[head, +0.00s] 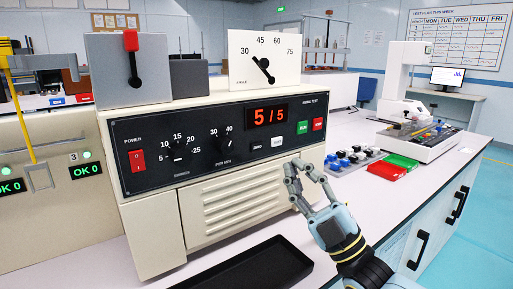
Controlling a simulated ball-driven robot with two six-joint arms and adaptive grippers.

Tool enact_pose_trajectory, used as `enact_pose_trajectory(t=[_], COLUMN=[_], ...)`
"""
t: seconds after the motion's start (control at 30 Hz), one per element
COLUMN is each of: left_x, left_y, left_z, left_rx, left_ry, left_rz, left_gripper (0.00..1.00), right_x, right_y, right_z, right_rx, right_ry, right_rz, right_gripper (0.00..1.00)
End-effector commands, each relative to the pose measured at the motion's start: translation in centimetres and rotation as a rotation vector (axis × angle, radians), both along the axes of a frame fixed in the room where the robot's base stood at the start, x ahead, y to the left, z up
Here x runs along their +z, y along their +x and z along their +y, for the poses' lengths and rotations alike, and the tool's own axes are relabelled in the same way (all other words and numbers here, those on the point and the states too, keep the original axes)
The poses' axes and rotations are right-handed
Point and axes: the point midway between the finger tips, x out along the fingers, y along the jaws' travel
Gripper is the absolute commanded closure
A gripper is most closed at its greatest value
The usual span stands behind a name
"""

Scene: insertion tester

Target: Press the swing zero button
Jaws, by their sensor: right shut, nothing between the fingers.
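The cream tester (225,200) has a dark control panel (205,155) with a red 5/5 display (267,115). Below the display are a dark button (257,147) and a pale button (277,142). Their lettering is too small for me to tell which is the swing zero button. A green RUN button (303,128) and a red button (318,124) sit to their right. My right gripper (294,167) is shut and empty, in front of the panel's lower right and below these buttons, with a gap to them in the picture. My left gripper is not in view.
A black tray (255,265) lies in front of the tester. Red (385,171) and green (402,161) trays and a rack of small parts (350,160) are to the right. A neighbouring tester (45,220) stands at left. The right bench front is clear.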

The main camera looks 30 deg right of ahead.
Motion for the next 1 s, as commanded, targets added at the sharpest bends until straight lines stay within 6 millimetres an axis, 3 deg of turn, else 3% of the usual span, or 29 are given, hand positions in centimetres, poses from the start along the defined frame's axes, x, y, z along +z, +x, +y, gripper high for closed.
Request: enact_pose_trajectory(t=[0.47,1.0], left_x=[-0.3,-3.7], left_y=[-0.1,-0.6], left_z=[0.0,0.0], left_rx=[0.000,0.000], left_ry=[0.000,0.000], left_rz=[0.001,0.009], left_gripper=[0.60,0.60], right_x=[0.0,-0.2], right_y=[0.4,7.2], right_z=[0.0,0.6], right_rx=[0.000,0.001], right_ry=[-0.001,0.000], right_rz=[-0.010,-0.008], right_gripper=[1.00,1.00])
